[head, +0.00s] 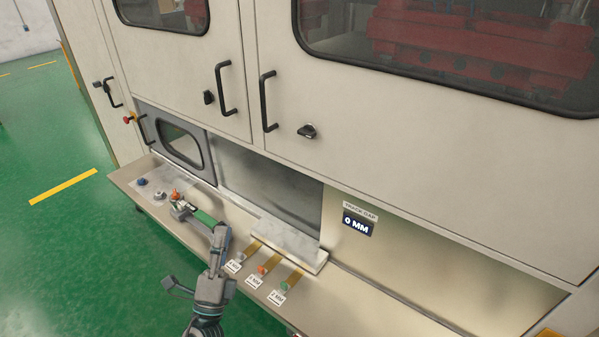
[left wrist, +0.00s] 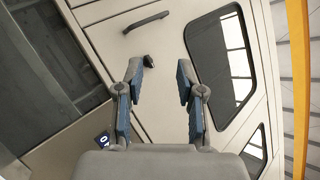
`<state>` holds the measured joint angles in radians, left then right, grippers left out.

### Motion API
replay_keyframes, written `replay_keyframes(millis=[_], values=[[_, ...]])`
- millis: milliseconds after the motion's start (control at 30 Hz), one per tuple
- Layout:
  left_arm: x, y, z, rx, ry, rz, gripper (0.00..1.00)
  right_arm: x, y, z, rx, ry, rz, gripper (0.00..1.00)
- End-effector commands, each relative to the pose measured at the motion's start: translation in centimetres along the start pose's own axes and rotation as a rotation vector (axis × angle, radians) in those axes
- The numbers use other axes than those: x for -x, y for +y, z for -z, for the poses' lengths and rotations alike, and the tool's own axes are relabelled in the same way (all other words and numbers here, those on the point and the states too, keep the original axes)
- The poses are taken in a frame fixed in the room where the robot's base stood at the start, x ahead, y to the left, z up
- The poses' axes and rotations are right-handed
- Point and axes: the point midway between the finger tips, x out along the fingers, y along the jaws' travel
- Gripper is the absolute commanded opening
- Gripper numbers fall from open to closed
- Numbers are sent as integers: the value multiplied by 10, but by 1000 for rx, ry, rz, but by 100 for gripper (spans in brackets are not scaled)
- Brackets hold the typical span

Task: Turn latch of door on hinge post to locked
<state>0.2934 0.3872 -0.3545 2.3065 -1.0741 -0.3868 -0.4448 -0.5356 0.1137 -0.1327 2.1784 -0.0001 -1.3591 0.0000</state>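In the head view, two pale machine doors meet at a seam, each with a black bar handle. A small black latch (head: 208,97) sits on the left door (head: 165,60), its knob looking upright. Another black latch (head: 306,131) sits on the right door (head: 420,150), its knob lying roughly sideways. I cannot tell which door is on the hinge post. My left gripper (head: 221,234) is above the shelf, below and apart from both latches. In the left wrist view, its fingers (left wrist: 158,85) are open and empty, with one black latch (left wrist: 149,61) beyond them.
A metal shelf (head: 345,290) runs along the machine front, holding labelled coloured pieces (head: 262,270), a pale block (head: 285,243) and small knobs (head: 158,194). A gap display (head: 357,224) reads 0 MM. Bar handles (head: 226,89) and (head: 267,101) stick out near the latches. Green floor is clear at left.

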Motion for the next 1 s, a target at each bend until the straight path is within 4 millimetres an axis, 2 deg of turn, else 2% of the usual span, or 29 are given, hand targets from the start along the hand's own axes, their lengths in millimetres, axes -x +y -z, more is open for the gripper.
replay_keyframes(millis=[33, 100, 167, 200, 267, 300, 367, 400, 500, 600, 700, 867, 1000], values=[[-23, -43, 23, -207, 123, 175, 38, -10, 0, -3, 0, -6, 1, 41], [-38, -84, 62, -526, 285, 390, 38, -24, -1, -7, 1, -12, 2, 41], [-45, -102, 92, -820, 409, 549, 38, -36, -2, -11, 2, -17, 3, 41], [-49, -106, 108, -1024, 485, 639, 38, -43, -2, -14, 3, -21, 3, 41], [-57, -102, 123, -1335, 587, 741, 38, -54, -3, -18, 4, -25, 4, 41], [-65, -95, 125, -1537, 645, 785, 38, -61, -3, -20, 4, -27, 5, 41], [-80, -82, 118, -1819, 721, 813, 38, -71, -4, -24, 5, -30, 5, 41], [-91, -76, 108, -1985, 762, 812, 38, -76, -4, -26, 5, -33, 6, 41], [-117, -66, 76, -2312, 840, 758, 38, -86, -5, -31, 6, -36, 6, 41], [-133, -65, 51, -2498, 885, 692, 38, -92, -5, -34, 6, -38, 7, 41], [-141, -63, 41, -2571, 905, 656, 38, -95, -5, -36, 7, -40, 7, 41], [-154, -54, 50, -2573, 909, 653, 38, -100, -5, -38, 7, -41, 7, 41], [-176, -40, 67, -2570, 907, 654, 38, -108, -5, -44, 8, -45, 8, 41]])
